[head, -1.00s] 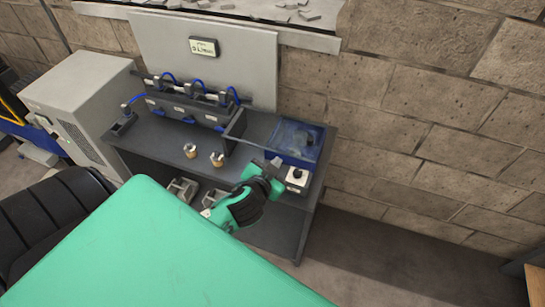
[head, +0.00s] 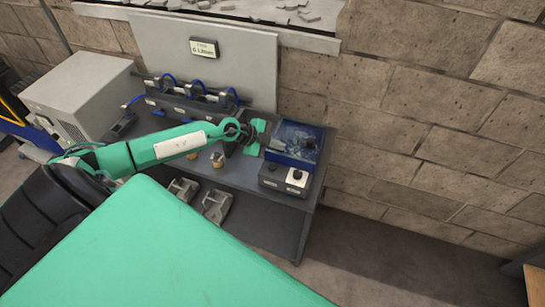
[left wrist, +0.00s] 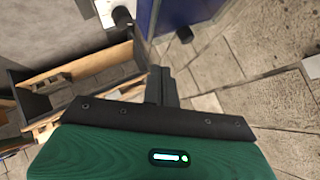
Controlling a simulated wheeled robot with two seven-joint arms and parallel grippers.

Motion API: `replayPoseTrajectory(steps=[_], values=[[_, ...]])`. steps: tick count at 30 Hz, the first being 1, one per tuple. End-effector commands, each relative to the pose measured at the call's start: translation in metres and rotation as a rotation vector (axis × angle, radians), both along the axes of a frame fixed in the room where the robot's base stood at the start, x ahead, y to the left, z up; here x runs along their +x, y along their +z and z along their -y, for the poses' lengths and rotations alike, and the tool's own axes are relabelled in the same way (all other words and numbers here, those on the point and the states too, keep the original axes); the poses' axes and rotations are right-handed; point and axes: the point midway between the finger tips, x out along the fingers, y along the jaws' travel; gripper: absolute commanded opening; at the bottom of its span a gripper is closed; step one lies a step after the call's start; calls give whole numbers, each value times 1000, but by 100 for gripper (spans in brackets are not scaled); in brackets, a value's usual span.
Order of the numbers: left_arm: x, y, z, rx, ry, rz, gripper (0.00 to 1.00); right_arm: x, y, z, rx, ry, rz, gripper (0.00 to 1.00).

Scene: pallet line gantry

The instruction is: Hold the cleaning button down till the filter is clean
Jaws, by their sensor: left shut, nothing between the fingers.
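My left gripper (head: 258,138) is over the bench at the bin's left side, apart from the button. In the left wrist view its two dark fingers (left wrist: 161,86) are shut together with nothing between them. The head view hides the fingertips partly behind the gripper's body. My right gripper is not in view.
A grey panel with a small display (head: 204,48) stands behind a row of valves with blue hoses (head: 190,100). A brass fitting (head: 217,158) stands on the bench (head: 238,182). Metal blocks (head: 216,205) lie below. A stone wall closes the back and right.

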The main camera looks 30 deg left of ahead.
Motion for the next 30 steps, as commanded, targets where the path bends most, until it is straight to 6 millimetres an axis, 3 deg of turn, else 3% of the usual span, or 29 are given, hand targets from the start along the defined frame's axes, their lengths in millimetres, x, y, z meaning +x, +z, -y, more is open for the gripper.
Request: replayPoseTrajectory(steps=[3,6,20,30], values=[[0,-7,-23,65,12,-56,0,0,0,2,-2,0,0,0],[-1,-10,-31,87,16,-79,0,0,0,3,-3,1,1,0],[-1,-13,-32,91,18,-83,0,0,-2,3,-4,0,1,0],[-1,-36,-32,90,17,-83,0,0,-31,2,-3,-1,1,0]])
